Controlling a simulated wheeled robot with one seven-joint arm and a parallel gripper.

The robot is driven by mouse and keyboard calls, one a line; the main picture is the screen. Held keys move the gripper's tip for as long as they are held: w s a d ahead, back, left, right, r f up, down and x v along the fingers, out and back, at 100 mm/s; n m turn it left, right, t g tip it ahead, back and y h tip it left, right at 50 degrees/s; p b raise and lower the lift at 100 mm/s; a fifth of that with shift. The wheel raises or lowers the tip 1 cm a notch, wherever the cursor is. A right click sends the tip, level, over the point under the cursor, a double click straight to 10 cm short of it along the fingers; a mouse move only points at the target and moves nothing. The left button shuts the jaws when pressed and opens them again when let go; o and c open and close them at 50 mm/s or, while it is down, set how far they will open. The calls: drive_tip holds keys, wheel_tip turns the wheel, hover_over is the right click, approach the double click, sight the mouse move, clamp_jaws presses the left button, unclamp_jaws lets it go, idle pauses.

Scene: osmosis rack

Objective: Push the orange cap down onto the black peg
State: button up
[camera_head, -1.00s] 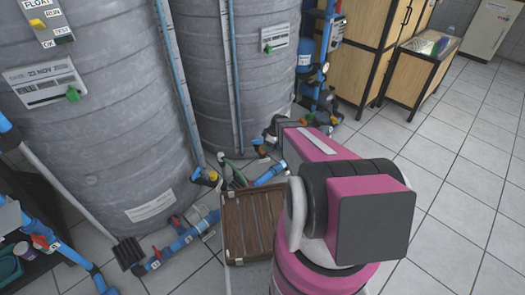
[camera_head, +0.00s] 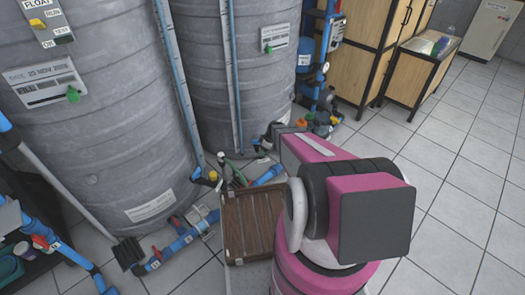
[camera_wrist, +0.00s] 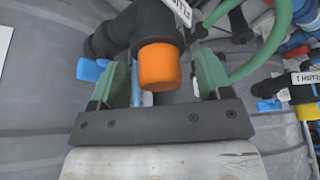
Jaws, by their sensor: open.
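The orange cap (camera_wrist: 158,67) is in the middle of the wrist view, at the end of a black fitting (camera_wrist: 130,32) that I take to hold the peg. The cap meets the black end; how far down it sits I cannot tell. My gripper (camera_wrist: 162,78) is open, with a green-padded finger on each side of the cap and a gap visible on both sides. The dark gripper bar is just below the cap in the picture. In the head view my gripper (camera_head: 281,132) is small, near the pipes between tank and cabinets, and the cap cannot be made out surely.
A green hose (camera_wrist: 262,50) curves close to the right finger. A blue valve handle (camera_wrist: 92,69) lies close left. Grey tanks (camera_head: 95,110) stand behind the pipework. A brown slatted crate (camera_head: 252,222) is left of my arm; open tiled floor lies right.

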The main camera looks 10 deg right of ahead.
drive_tip(key=c, duration=1)
drive_tip(key=shift+o, duration=0.2)
drive_tip(key=shift+r, duration=0.55)
drive_tip(key=r, duration=0.2)
drive_tip(key=a+r, duration=0.1)
drive_tip(key=r, duration=0.1)
drive_tip(key=shift+s, duration=0.4)
drive_tip(key=s+a+r, duration=0.4)
drive_tip(key=a+r, duration=0.2)
drive_tip(key=a, duration=0.3)
drive_tip(key=shift+s+a, duration=0.15)
drive_tip(key=shift+s, duration=0.25)
